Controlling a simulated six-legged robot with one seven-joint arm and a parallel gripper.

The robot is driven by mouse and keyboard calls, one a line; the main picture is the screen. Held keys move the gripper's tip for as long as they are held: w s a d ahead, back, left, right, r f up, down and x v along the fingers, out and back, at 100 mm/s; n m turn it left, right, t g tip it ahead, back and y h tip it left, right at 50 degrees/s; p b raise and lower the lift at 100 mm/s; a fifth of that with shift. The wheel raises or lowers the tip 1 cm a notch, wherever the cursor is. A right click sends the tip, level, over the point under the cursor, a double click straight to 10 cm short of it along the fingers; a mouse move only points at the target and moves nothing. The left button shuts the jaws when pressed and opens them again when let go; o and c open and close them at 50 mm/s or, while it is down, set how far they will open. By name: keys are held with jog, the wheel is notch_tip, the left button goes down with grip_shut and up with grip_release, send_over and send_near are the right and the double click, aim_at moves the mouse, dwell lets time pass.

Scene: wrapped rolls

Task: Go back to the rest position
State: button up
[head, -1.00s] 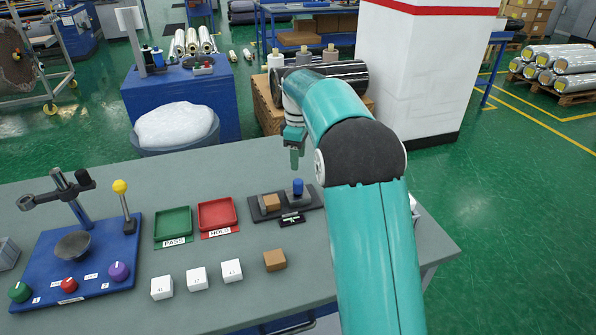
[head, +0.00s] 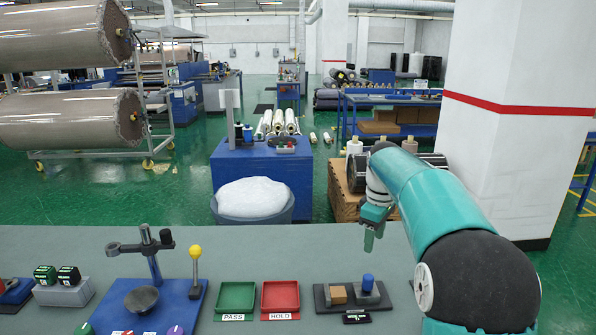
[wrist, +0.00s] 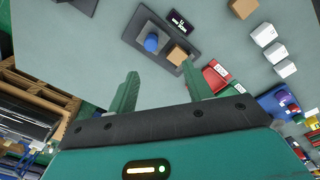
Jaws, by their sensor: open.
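My gripper (head: 372,236) hangs from my teal arm above the back edge of the grey table, pointing down. In the wrist view its two green fingers (wrist: 160,95) are spread wide apart with nothing between them. Below and in front of it is a dark fixture (head: 326,303) holding a brown block (head: 338,294) and a blue knob (head: 367,283). The fixture also shows in the wrist view (wrist: 150,27), apart from the fingers.
A green PASS tray (head: 236,297) and a red HOLD tray (head: 280,297) lie left of the fixture. A blue stand (head: 150,303) with a yellow-topped lever (head: 195,262) is farther left. A white pillar (head: 515,150) rises behind my arm at right. White blocks (wrist: 264,35) show in the wrist view.

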jog(key=s+a+r+m+t, duration=0.25)
jog(key=s+r, duration=0.25)
jog(key=s, duration=0.5)
jog(key=s+a+f+m+t, duration=0.1)
jog(key=s+a+f+m, duration=0.1)
jog(key=s, duration=1)
jog(key=s+a+f+m+t, duration=0.1)
jog(key=s+m, duration=0.4)
jog(key=s, duration=0.7)
notch_tip(320, 180, down, 3)
jog(key=shift+a+r, duration=0.2)
jog(key=shift+a, duration=0.3)
jog(key=shift+m+t, duration=0.25)
